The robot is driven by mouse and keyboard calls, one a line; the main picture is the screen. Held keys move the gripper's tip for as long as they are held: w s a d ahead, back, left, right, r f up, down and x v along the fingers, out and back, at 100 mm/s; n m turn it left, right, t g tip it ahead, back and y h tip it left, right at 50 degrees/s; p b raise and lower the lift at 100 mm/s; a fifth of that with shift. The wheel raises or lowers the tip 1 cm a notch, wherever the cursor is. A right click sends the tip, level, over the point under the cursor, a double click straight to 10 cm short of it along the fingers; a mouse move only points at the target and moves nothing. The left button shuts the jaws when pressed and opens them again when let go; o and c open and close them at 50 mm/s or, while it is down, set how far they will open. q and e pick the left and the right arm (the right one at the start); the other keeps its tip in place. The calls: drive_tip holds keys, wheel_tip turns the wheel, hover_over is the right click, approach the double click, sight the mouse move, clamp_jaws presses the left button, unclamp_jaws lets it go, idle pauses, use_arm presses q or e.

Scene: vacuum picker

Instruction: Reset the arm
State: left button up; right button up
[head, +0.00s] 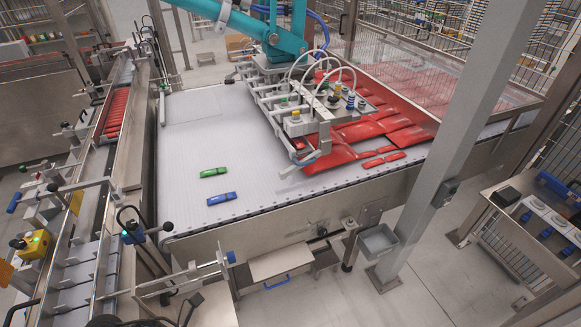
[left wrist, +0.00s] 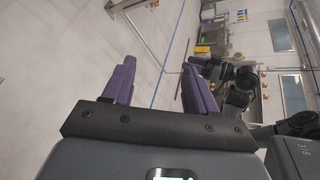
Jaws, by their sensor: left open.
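My left gripper (left wrist: 158,70) shows in the left wrist view, with two purple fingers spread apart. Nothing is between them, and they point out over a pale floor. The fingers touch nothing that I can see. Neither of my grippers shows in the head view.
In the head view a teal picker arm (head: 293,30) carries a suction head (head: 295,122) over a white conveyor (head: 165,145). Red packs (head: 385,127) lie beneath and beside it. A green pack (head: 214,172) and a blue pack (head: 221,198) lie apart. A grey post (head: 445,130) stands right.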

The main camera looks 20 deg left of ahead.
use_arm(q)
drive_tip(key=w+d+n+t+y, duration=0.1)
drive_tip(key=w+n+t+y, duration=0.5)
drive_tip(key=n, duration=1.2)
drive_tip(key=s+a+f+n+g+y, duration=0.3)
drive_tip(key=s+n+g, duration=0.15)
drive_tip(key=n, duration=0.45)
drive_tip(key=s+a+f+n+g+y, duration=0.35)
drive_tip(key=s+n, duration=0.25)
drive_tip(key=n, duration=0.2)
wheel_tip(320, 180, up, 27)
drive_tip(key=p, duration=2.7)
drive_tip(key=shift+f, duration=0.1)
